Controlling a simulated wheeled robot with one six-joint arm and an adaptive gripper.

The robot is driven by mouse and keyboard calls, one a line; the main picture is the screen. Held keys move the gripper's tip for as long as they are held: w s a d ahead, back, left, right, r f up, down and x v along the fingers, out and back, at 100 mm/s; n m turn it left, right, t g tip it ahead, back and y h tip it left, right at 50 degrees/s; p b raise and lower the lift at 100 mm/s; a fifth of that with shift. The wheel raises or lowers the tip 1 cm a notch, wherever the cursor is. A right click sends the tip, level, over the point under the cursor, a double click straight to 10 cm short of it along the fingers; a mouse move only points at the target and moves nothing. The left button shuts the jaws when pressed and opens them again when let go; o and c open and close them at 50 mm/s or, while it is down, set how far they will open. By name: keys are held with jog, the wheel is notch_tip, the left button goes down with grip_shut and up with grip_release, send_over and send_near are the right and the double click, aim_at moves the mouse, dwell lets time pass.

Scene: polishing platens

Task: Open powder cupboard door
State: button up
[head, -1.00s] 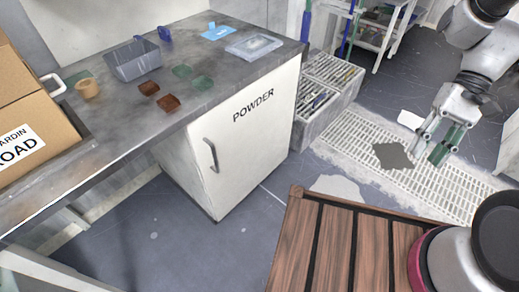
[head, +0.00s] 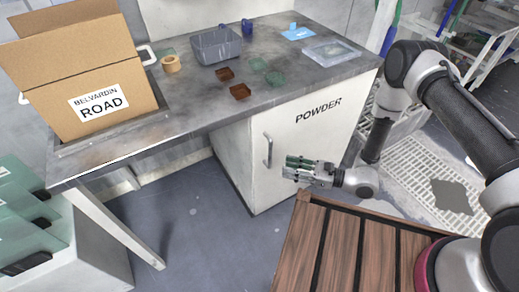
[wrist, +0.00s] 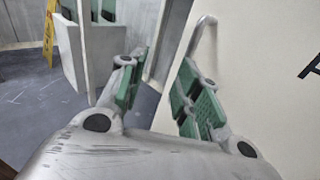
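The white powder cupboard door (head: 310,145), marked POWDER, is under the grey bench and looks closed. Its grey vertical bar handle (head: 268,150) is near the door's left edge. My gripper (head: 287,169) is in front of the door, just right of the handle, with its green-padded fingers pointing left towards it. In the wrist view the fingers (wrist: 160,78) are spread apart with a gap between them. The handle (wrist: 205,32) curves down there close to the right finger, which hides its lower part. I cannot tell whether they touch.
The bench top (head: 200,112) holds a cardboard box (head: 85,75), a grey bin (head: 215,45) and several small trays. A slatted wooden top (head: 340,250) is close below my gripper. Open floor (head: 190,205) lies left of the cupboard.

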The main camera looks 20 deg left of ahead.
jog(key=w+a+r+t, duration=0.1)
jog(key=w+a, duration=0.3)
jog(key=a, duration=0.5)
jog(key=shift+w+r+m+t+y, duration=0.25)
jog(key=shift+m+t+y, duration=0.15)
jog(key=shift+t, duration=0.2)
jog(key=shift+s, duration=0.1)
grip_shut()
